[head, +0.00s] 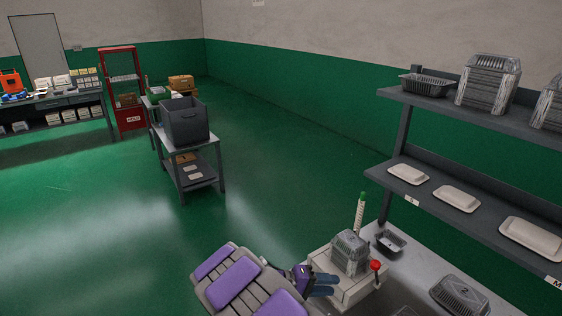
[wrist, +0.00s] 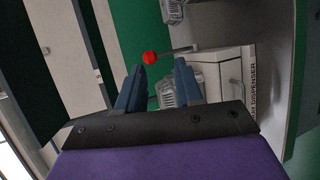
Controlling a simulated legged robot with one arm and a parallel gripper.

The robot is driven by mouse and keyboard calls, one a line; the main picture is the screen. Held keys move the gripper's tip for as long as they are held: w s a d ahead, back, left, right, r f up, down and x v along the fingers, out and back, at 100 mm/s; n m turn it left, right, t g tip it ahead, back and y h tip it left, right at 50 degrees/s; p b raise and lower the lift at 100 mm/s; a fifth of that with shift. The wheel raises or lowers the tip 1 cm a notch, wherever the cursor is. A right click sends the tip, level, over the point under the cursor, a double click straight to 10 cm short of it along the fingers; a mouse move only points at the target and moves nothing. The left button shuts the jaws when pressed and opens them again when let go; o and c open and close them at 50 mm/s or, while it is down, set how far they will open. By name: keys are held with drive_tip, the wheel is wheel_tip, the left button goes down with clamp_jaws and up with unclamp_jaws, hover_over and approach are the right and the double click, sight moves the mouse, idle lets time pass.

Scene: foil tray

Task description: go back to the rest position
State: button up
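My gripper (head: 335,284) is at the lower middle of the head view, just left of the dispenser. In the wrist view its two blue fingers (wrist: 159,66) stand apart, with no tray seen clamped between them. The dispenser (head: 345,293) is a pale box holding a stack of foil trays (head: 350,254). Its lettered side (wrist: 237,70) shows in the wrist view, with part of the foil stack (wrist: 168,99) behind the fingers. A lever with a red knob (head: 376,265) is on its right; the knob also shows in the wrist view (wrist: 150,58).
A single foil tray (head: 390,241) and another foil item (head: 459,296) are on the grey bench (head: 424,268). Shelves (head: 455,180) with lids and trays rise at the right. A cart with a dark bin (head: 184,122) stands mid-left. The green floor between is clear.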

drive_tip(key=s+d+r+m+g+y, duration=0.25)
drive_tip(key=s+d+r, duration=0.3)
drive_tip(key=s, duration=0.35)
drive_tip(key=s+d+r+m+g+y, duration=0.1)
drive_tip(key=s+d+r+g+y, duration=0.25)
drive_tip(key=s+r, duration=0.4)
drive_tip(key=s+a+y, duration=0.3)
drive_tip(key=s+y, duration=0.1)
drive_tip(key=s, duration=0.6)
drive_tip(key=s+a+t+y, duration=0.1)
drive_tip(key=s+a+y, duration=0.3)
drive_tip(key=s, duration=0.6)
drive_tip(key=shift+a+r+n+t, duration=0.25)
drive_tip(key=shift+n+t, duration=0.05)
drive_tip(key=shift+n, duration=0.05)
